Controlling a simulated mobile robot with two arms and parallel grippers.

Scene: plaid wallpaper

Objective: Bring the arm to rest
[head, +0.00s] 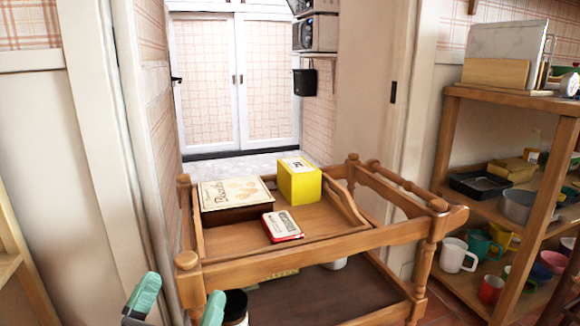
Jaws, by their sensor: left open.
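My left gripper (178,302) shows at the bottom left, with two green-tipped fingers spread apart. It is open, and no object is gripped between the fingertips. It is in front of the near left corner of a wooden trolley (330,243). A dark jar with a pale label (236,307) shows just right of the right finger, partly hidden by it. The rest of the left arm is mostly out of the frame. My right gripper does not show.
The trolley's top tray holds a biscuit tin (236,197), a yellow box (299,180) and a small red-and-white box (282,226). A wooden shelf (470,200) with mugs and pans stands at the right. A door frame (120,130) rises at the left. A doorway opens behind the trolley.

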